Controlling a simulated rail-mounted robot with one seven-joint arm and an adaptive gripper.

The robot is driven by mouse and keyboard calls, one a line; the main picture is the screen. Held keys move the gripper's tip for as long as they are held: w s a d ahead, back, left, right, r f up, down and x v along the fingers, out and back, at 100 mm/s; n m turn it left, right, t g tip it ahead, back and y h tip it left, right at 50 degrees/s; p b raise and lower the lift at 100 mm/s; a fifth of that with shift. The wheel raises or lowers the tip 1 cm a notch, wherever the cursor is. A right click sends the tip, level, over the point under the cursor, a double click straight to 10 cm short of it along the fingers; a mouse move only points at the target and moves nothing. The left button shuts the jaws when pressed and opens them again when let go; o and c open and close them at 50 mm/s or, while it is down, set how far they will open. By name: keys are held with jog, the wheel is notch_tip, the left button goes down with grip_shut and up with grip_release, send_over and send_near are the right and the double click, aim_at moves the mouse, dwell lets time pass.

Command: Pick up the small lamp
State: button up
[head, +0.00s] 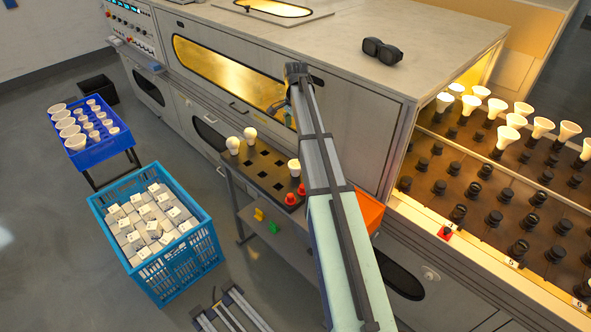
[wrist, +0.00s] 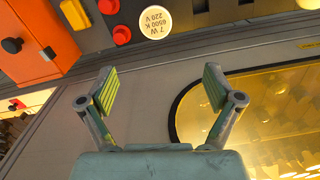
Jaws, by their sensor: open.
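A dark plate with square holes (head: 262,168) holds a few white lamps. Two lamps, a left one (head: 233,145) and one behind it (head: 250,135), stand at its far left, and another lamp (head: 294,167) stands near its right end. In the wrist view a round white lamp face (wrist: 154,21) reads 7 W, 6500 K, 220 V, beyond my fingertips. Which is the small lamp is not certain. My gripper (wrist: 160,88) is open and empty, apart from the lamps. In the head view my arm hides part of this area.
Red buttons (head: 291,199) and an orange box (head: 368,211) are near the plate. The cabinet front with a lit window (head: 228,72) rises behind it. A blue crate of boxes (head: 186,262), a blue lamp tray (head: 72,150) and a lamp rack (head: 470,170) stand around.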

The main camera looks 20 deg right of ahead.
jog(key=p, duration=0.3)
send_near(296, 164)
jog(key=f, duration=0.3)
jog(key=w+f, duration=0.1)
jog(key=f, duration=0.1)
jog(key=shift+d+f, duration=0.1)
jog(key=shift+f, duration=0.05)
jog(key=shift+s+f, duration=0.2)
jog(key=shift+f, duration=0.35)
jog(key=shift+s+f+p, duration=0.2)
jog(key=shift+f+p, duration=0.8)
jog(key=shift+f, duration=1.15)
jog(key=c, duration=1.3)
